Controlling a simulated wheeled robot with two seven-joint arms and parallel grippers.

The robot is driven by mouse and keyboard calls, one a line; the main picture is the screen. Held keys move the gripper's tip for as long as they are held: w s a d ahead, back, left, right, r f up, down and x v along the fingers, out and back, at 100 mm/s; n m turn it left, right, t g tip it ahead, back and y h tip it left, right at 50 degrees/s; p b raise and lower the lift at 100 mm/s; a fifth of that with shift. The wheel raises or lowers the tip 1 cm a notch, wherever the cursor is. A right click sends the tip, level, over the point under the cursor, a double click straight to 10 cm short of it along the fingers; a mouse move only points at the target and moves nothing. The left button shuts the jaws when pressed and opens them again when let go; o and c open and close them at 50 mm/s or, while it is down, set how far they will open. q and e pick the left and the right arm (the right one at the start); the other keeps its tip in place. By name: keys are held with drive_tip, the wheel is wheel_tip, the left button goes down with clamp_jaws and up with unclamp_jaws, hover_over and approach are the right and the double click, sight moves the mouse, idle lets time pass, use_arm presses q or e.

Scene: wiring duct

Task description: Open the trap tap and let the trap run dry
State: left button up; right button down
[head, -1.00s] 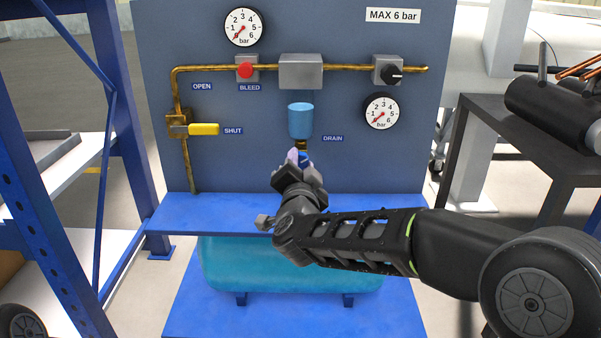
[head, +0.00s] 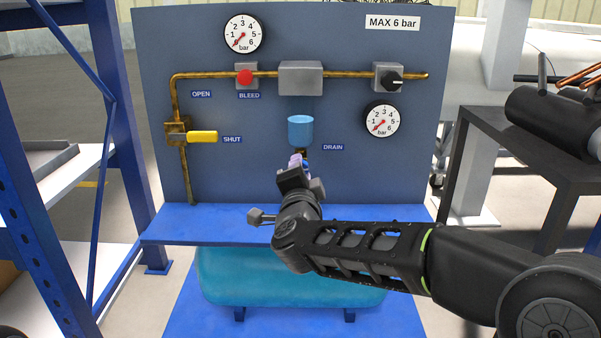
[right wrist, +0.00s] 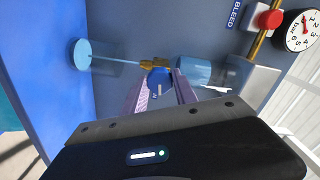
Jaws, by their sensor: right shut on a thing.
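The drain tap shows in the right wrist view as a blue round knob (right wrist: 158,80) with a pale mark, beside its brass body (right wrist: 153,63). It sits under the blue trap bowl (head: 300,131), which also shows in the wrist view (right wrist: 197,70). My right gripper (head: 297,160) is shut on the knob, one purple finger on each side (right wrist: 160,90). In the head view it mostly hides the tap. A thin pale-blue stream (right wrist: 115,64) runs from the brass outlet into a clear cup with a light-blue end (right wrist: 82,54). The bowl's water level cannot be told. My left gripper is out of view.
The panel (head: 370,170) carries a yellow-handled valve (head: 202,137), a red bleed button (head: 245,77), a black knob (head: 391,79) and two gauges (head: 244,34), (head: 382,120). A blue shelf (head: 190,222) juts out below. A blue rack (head: 40,220) stands left, a dark table (head: 530,135) right.

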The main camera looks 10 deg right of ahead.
drive_tip(key=c, duration=1)
unclamp_jaws()
drive_tip(key=shift+s, duration=0.15)
drive_tip(key=p+v, duration=0.2)
drive_tip(key=v, duration=0.5)
drive_tip(key=shift+s, duration=0.25)
drive_tip(key=shift+a, duration=0.1)
